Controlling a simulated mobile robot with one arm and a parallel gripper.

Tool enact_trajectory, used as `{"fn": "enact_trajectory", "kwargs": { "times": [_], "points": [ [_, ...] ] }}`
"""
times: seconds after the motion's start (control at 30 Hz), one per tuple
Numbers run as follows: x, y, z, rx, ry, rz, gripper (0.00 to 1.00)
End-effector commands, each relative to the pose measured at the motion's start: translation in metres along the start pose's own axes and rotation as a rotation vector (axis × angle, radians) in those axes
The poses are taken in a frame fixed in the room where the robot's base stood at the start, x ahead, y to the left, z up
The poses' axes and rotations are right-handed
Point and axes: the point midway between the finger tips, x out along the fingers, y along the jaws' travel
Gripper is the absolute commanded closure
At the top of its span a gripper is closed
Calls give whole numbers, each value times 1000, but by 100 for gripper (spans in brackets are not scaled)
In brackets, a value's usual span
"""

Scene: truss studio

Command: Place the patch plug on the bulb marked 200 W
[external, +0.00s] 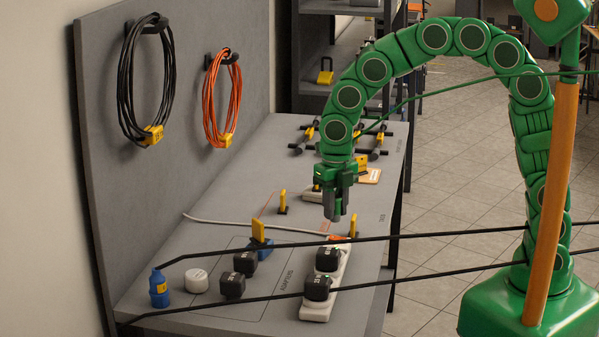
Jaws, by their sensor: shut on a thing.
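My gripper (337,214) points down above the bench, over the far part of the white power strip (341,268). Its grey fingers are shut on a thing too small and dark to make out. I cannot tell whether this is the patch plug. An orange piece (340,238) lies just below the fingers, near the end of a pale cable (255,226). No bulb and no readable 200 W mark can be made out. Black blocks with small pale marks sit on the strip (327,259) and on the bench (232,285).
The grey bench (215,225) has a blue bottle-like item (159,288), a white round item (196,280) and upright yellow pieces (258,231). Black (124,85) and orange (212,105) cable coils hang on the back panel. Dark rods cross the foreground.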

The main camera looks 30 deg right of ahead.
Motion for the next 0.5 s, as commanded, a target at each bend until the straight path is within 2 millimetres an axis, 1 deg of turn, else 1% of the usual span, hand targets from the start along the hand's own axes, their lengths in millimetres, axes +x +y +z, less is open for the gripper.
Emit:
{"fn": "enact_trajectory", "kwargs": {
  "times": [0.13, 0.27, 0.37, 0.47, 0.5],
  "points": [
    [-2, 1, 1, 4, -2, -2, 100],
    [-6, 11, 10, 20, -9, -7, 100],
    [-12, 26, 20, 40, -17, -10, 100],
    [-18, 44, 28, 56, -20, -17, 100],
    [-22, 53, 32, 61, -24, -15, 100]
  ]
}}
